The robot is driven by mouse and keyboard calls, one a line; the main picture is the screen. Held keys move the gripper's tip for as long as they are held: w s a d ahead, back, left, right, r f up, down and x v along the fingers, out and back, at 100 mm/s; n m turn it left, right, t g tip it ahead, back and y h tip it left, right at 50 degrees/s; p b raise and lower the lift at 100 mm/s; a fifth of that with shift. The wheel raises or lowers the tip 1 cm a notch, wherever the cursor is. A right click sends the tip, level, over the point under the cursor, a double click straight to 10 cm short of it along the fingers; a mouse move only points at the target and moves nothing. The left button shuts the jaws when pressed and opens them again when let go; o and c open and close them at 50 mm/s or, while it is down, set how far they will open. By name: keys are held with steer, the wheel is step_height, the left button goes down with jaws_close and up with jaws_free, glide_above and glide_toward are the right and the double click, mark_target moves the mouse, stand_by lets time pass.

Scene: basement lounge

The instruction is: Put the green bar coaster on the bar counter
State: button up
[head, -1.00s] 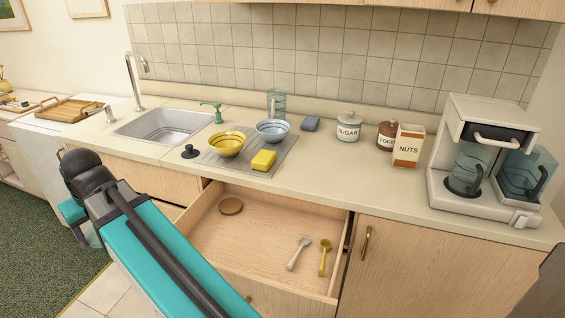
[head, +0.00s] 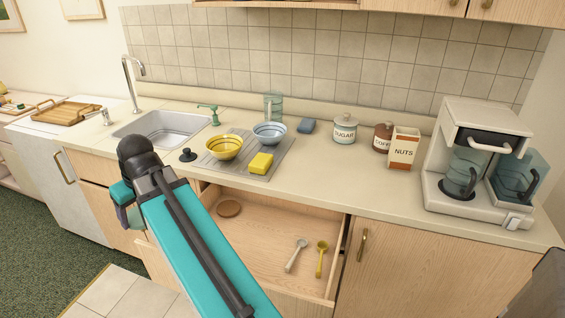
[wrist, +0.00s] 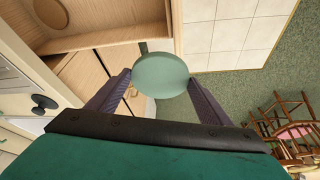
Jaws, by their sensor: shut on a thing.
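My gripper (wrist: 160,82) is shut on the green bar coaster (wrist: 162,75), a round pale green disc. The coaster sits between the two fingertips in the wrist view, clear of the floor below.
An open drawer (head: 262,238) juts out below the counter, holding a brown disc (head: 229,208) and two spoons. A drying mat with bowls and a yellow sponge (head: 261,163), canisters, a nuts box (head: 404,148) and a coffee machine (head: 478,165) stand on the counter. Its front middle is clear.

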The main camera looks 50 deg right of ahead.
steer(key=s+d+r+p, duration=0.1)
steer(key=s+d+p, duration=0.1)
steer(key=s+d, duration=0.4)
steer(key=s+d+r+p, duration=0.1)
steer(key=s+d+p, duration=0.2)
steer(key=s+d, duration=0.4)
steer(key=s+d+r+n+p, duration=0.1)
steer(key=s+d, duration=0.5)
steer(key=d, duration=1.3)
steer(key=shift+s+r+p, duration=0.25)
steer(key=shift+r+p, duration=0.2)
steer(key=shift+p, duration=0.3)
steer(key=shift+d, duration=0.15)
steer(key=s+d+p, duration=0.1)
steer(key=d, duration=0.4)
steer(key=s+d+f+p, duration=0.1)
steer(key=s+d+p, duration=0.1)
steer(key=d, duration=0.3)
steer(key=s+d+p, duration=0.1)
steer(key=d, duration=0.4)
steer(key=shift+s+f, duration=0.2)
steer(key=shift+s, duration=0.05)
steer(key=shift+d, duration=0.1)
steer(key=shift+s+f+p, duration=0.1)
steer(key=shift+f+p, duration=0.1)
steer(key=shift+p, duration=0.1)
steer(key=shift+f+p, duration=0.75)
steer(key=shift+f, duration=0.85)
steer(key=shift+f, duration=0.2)
